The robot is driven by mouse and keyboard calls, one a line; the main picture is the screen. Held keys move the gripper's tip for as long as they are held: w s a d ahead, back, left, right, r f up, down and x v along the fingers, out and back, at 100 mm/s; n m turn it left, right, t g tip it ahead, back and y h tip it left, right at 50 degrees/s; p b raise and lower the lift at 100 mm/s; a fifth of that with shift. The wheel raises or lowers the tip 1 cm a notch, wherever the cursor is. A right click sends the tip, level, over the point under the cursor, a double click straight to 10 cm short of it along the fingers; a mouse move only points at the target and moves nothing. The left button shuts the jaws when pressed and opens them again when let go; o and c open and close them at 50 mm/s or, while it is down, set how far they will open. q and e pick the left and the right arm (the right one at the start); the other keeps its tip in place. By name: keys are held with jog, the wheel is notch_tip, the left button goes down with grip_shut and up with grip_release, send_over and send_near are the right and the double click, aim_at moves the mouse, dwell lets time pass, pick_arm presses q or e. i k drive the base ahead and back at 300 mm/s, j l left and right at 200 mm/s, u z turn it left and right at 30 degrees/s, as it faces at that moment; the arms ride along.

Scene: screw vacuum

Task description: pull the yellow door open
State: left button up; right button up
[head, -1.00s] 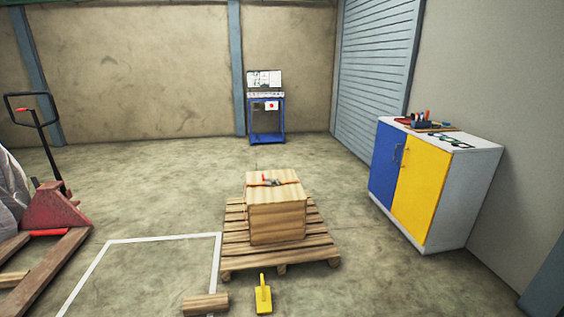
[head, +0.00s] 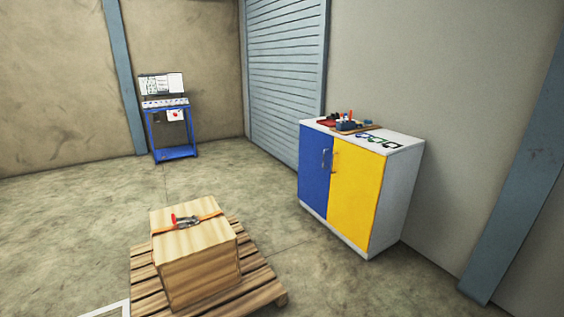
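The yellow door (head: 353,201) is the right-hand door of a white cabinet (head: 399,195) standing against the grey wall, right of centre in the head view. The door looks shut. A small handle (head: 334,161) sits near its upper left edge. The blue door (head: 313,168) beside it on the left also looks shut, with a pale handle (head: 324,159). Neither of my grippers shows in the head view.
A blue cart (head: 172,135) stands at the back left. Tools and glasses lie on the cabinet top. The floor (head: 290,245) between pallet and cabinet is clear.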

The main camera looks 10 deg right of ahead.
aim_at(357, 172)
jog(key=i+l+z, duration=0.15)
jog(key=z, duration=0.3)
jog(key=i+z, duration=0.35)
jog(key=z, duration=0.15)
jog(key=i+z, duration=0.25)
jog(key=z, duration=0.2)
jog(key=i+l, duration=0.1)
jog(key=i, duration=1.4)
